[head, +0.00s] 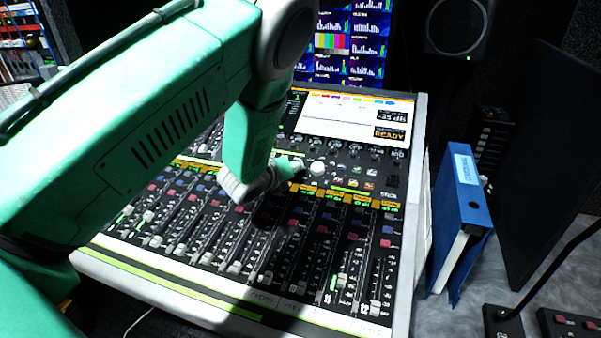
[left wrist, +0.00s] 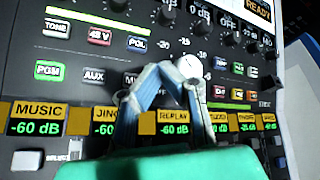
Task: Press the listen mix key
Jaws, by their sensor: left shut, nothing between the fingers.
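The mixing console (head: 416,160) fills the middle of the head view. My left gripper (head: 296,165) is over its upper panel, beside a white round knob (head: 317,168). In the left wrist view my left gripper (left wrist: 171,69) is shut and empty, its fingertips overlapping the left edge of the white knob (left wrist: 190,67); I cannot tell whether they touch. A key whose label begins "MI" (left wrist: 132,78) is partly hidden by the left finger. Left of it are an AUX key (left wrist: 94,75) and a green-lit PGM key (left wrist: 48,71). My right gripper is not in view.
TONE (left wrist: 57,28), 48V (left wrist: 98,36) and POL (left wrist: 137,44) keys sit above that row. Coloured keys (left wrist: 238,94) lie to the right. Orange channel labels (left wrist: 39,111) run below. A blue binder (head: 468,195) stands right of the console.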

